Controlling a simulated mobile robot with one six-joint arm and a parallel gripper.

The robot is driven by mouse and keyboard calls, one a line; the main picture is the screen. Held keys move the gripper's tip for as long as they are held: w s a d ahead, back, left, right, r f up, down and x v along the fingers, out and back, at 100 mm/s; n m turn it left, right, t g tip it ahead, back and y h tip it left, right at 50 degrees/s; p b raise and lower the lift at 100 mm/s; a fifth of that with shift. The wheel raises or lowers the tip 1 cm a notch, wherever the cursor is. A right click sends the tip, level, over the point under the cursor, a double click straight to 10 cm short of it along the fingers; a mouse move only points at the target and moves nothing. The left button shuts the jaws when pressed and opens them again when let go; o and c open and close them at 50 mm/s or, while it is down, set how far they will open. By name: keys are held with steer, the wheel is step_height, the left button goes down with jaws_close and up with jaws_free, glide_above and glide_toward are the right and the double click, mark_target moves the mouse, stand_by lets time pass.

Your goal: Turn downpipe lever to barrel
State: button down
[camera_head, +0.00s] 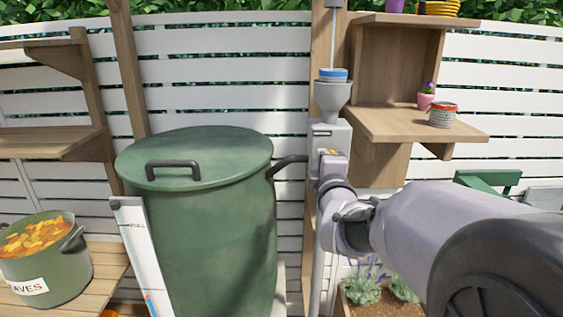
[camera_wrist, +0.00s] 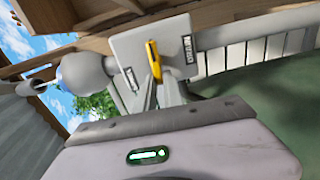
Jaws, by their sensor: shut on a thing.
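The downpipe (camera_head: 332,38) runs down the fence to a pale grey diverter box (camera_head: 324,134), which also shows in the wrist view (camera_wrist: 135,45). The yellow lever (camera_wrist: 153,61) stands out from the front of the box, between two dark labels too small to read. My gripper (camera_wrist: 156,88) is shut on the lever. In the head view my gripper (camera_head: 331,158) is at the box front and mostly hides the lever. The green lidded barrel (camera_head: 212,235) stands left of the box, joined to it by a dark side pipe (camera_head: 290,161).
Wooden shelves (camera_head: 412,124) at the right hold a pink pot (camera_head: 425,102) and a tin (camera_head: 442,116). A level gauge board (camera_head: 137,250) leans by the barrel. A pot of leaves (camera_head: 45,270) stands at lower left. A planter (camera_head: 360,303) sits below my arm.

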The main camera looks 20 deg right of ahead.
steer(key=shift+r+n, duration=0.1)
steer(key=shift+n, duration=0.2)
steer(key=c, duration=1.5)
jaws_free()
steer(key=shift+w+d, duration=0.1)
steer(key=shift+o, duration=0.2)
steer(key=b+v, duration=0.4)
steer(key=v, duration=1.3)
steer(key=shift+s, duration=0.3)
